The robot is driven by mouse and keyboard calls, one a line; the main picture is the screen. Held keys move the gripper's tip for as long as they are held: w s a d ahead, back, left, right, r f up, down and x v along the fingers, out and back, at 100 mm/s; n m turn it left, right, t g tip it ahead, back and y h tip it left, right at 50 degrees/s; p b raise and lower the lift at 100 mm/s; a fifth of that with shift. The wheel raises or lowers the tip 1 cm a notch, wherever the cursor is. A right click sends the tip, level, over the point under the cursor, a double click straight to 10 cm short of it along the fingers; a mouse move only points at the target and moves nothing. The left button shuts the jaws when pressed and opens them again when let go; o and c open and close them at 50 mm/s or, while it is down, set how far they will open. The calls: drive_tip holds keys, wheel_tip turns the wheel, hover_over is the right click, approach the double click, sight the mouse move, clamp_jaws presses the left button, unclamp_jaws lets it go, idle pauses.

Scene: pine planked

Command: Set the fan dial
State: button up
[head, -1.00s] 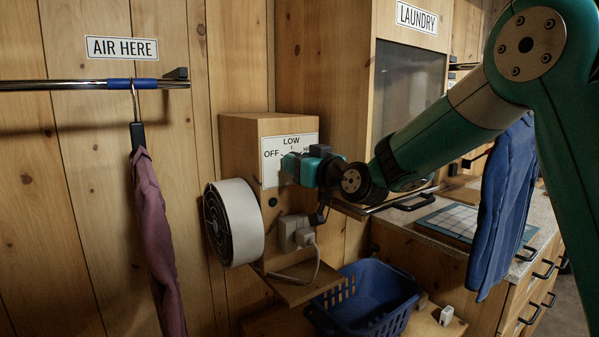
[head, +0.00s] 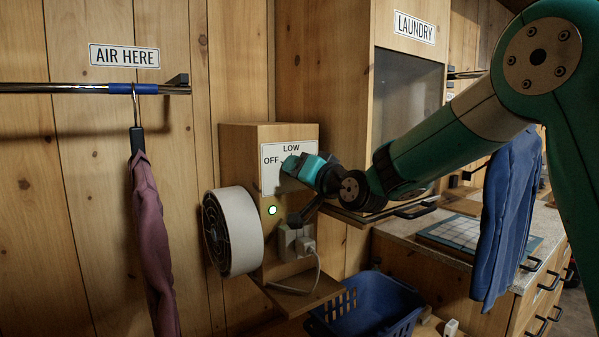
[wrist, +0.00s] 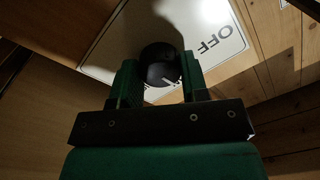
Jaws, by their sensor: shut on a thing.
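The fan dial (wrist: 160,66) is a dark round knob on a white label plate (head: 271,172) marked OFF and LOW, on the front of a wooden box (head: 240,148). In the wrist view my gripper (wrist: 158,82) has one finger on each side of the knob and is shut on it. In the head view my gripper (head: 300,168) is at the plate and hides the dial and part of the plate. The fan (head: 233,230), with a pale round housing, is on the box's left side. A small light (head: 272,210) below the plate glows green.
A plug and socket (head: 297,242) with a cord sit below my gripper, above a small wooden shelf (head: 305,297). A blue basket (head: 370,305) stands lower right. A maroon garment (head: 152,240) hangs at left from a rail (head: 60,88). A blue garment (head: 503,215) hangs at right.

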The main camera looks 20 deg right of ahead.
drive_tip(key=shift+f, duration=0.1)
drive_tip(key=o, duration=0.9)
drive_tip(key=shift+o, duration=0.2)
drive_tip(key=b+v, duration=0.6)
drive_tip(key=v, duration=1.1)
drive_tip(key=shift+s, duration=0.3)
drive_tip(key=shift+a, duration=0.1)
